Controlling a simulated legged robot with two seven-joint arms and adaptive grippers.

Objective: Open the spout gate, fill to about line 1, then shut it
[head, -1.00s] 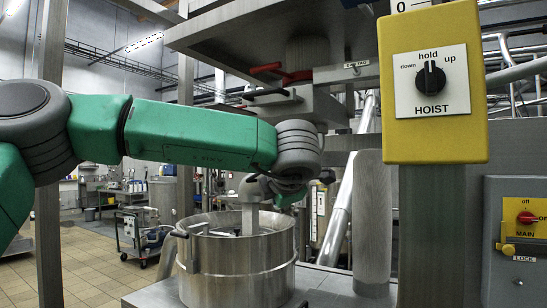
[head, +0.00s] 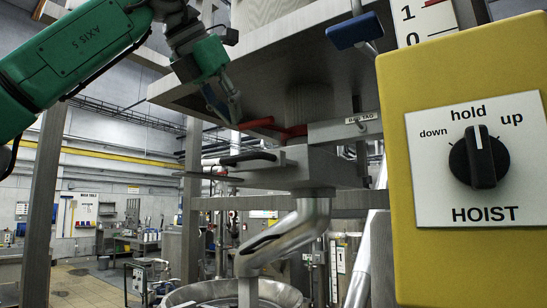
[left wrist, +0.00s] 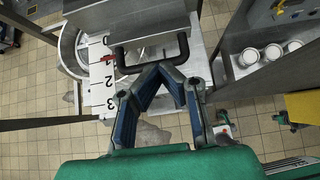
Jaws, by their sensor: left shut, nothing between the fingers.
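My left gripper (head: 233,110) is shut and empty, left of the red lever (head: 259,123) under the hopper. The spout gate's box (head: 300,165) has a black handle (head: 248,157) on its left, below the gripper. In the left wrist view the closed fingertips (left wrist: 160,68) are just short of a black U-shaped handle (left wrist: 150,52); I cannot tell if they touch. The bent metal spout (head: 290,232) leads down to the steel pot (head: 232,292), whose contents are hidden. A white scale numbered 0 to 3 (left wrist: 103,85) shows in the wrist view. My right gripper is not in view.
The yellow hoist box (head: 465,250), its knob (head: 479,157) at hold, fills the right side. A blue block (head: 354,32) hangs on a rod beside the hopper (head: 270,60). White cups (left wrist: 272,53) stand on a shelf in the wrist view.

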